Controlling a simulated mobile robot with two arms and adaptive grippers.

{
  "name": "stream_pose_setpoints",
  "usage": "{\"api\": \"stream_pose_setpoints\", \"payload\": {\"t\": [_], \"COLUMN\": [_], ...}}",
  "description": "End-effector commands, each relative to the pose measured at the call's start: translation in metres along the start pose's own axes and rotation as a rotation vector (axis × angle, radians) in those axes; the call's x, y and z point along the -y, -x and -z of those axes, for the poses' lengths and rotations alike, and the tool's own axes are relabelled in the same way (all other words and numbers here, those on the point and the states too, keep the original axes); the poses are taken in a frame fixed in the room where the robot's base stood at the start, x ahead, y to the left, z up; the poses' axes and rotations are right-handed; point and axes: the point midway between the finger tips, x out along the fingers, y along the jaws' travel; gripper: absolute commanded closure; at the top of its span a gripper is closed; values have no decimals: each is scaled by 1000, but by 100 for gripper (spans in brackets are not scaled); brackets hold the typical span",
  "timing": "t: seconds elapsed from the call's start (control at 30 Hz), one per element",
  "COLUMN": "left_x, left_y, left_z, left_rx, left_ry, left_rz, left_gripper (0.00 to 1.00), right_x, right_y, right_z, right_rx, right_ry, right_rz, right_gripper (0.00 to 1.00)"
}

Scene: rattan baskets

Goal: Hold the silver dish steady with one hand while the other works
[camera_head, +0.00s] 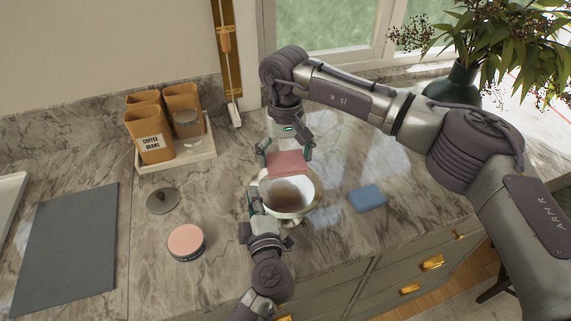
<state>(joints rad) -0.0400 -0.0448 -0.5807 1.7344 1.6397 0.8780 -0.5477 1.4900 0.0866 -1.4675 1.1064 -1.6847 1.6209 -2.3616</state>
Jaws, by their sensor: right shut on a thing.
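The silver dish (309,206) stands on the marble counter in the middle of the head view, with a brownish inside. My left gripper (258,204) is at the dish's near left rim. One finger shows beside the rim; the other is not clear, so I cannot tell whether it grips the dish. My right gripper (285,154) is shut on a pink sponge (287,163), held at the dish's far rim. Whether the sponge touches the dish is not clear.
A blue sponge (366,198) lies right of the dish. A round pink-topped tin (186,242) and a small lid (163,200) lie left. A tray (200,160) with canisters (154,148), a grey board (68,245) and a plant vase (453,87) stand farther out.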

Motion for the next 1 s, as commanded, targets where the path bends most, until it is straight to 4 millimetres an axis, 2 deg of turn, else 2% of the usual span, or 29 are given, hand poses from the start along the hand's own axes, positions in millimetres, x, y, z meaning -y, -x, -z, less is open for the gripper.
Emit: {"api": "stream_pose_setpoints", "payload": {"t": [0.13, 0.3, 1.0], "left_x": [1, 1, 1], "left_y": [0, 0, 0], "left_z": [0, 0, -1], "left_rx": [1, 1, 2], "left_ry": [0, 0, 0], "left_rz": [1, 1, 2], "left_gripper": [100, 100, 100], "right_x": [0, 0, 4], "right_y": [13, 20, 17], "right_z": [0, 0, 1], "right_rx": [-2, 0, 0], "right_ry": [0, 0, 1], "right_rz": [0, 0, 1], "right_gripper": [40, 40, 40]}}
